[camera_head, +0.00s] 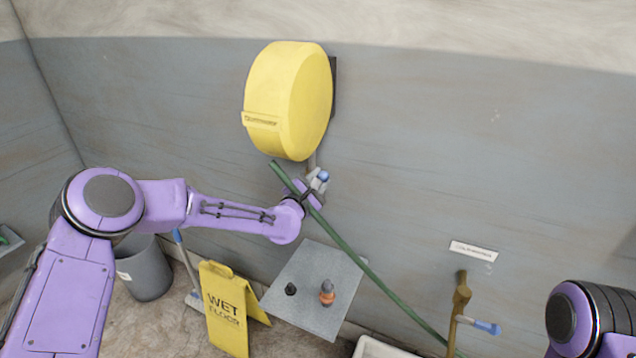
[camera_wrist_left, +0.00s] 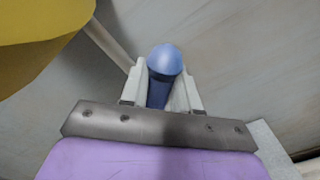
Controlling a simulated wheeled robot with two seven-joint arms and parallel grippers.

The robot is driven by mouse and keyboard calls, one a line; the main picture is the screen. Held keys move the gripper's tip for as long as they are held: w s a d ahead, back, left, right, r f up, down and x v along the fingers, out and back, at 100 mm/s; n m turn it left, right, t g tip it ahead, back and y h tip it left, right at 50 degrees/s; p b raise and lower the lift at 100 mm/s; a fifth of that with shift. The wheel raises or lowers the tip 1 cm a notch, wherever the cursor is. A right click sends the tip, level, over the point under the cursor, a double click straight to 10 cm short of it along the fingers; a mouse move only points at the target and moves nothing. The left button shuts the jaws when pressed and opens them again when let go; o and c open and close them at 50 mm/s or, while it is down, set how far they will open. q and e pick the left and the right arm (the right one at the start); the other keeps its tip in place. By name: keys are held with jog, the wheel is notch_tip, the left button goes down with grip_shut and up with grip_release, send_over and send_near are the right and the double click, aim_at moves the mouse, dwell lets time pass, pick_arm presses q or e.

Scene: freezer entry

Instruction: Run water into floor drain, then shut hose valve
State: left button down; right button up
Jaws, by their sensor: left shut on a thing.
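My left gripper (camera_head: 319,183) is at the wall just below the yellow hose reel (camera_head: 288,100). It is shut on a blue, round-ended piece (camera_wrist_left: 163,75), gripped between its two pale fingers in the left wrist view. I cannot tell whether this piece is a nozzle or a handle. A green hose (camera_head: 385,285) slants past the gripper from below the reel down to the lower right. A brass pipe with a valve (camera_head: 461,298) stands at the right wall, with a blue lever (camera_head: 487,327) pointing right. No floor drain can be made out. My right gripper is out of view.
A grey platform (camera_head: 290,275) below the gripper holds an orange-and-grey item (camera_head: 327,292) and a small black item (camera_head: 291,289). A yellow wet-floor sign (camera_head: 226,308) and a grey bin (camera_head: 146,270) stand at left. A white basin rim (camera_head: 372,346) shows at the bottom.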

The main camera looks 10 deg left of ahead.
pick_arm(q)
jog(key=c, duration=0.9)
grip_release()
jog(key=s+b, duration=0.1)
jog(key=s, duration=0.2)
jog(key=s+a+b, duration=0.1)
jog(key=s, duration=0.3)
jog(key=s+a, duration=0.1)
jog(key=s, duration=0.2)
jog(key=shift+s+b, duration=0.2)
jog(key=shift+b, duration=0.2)
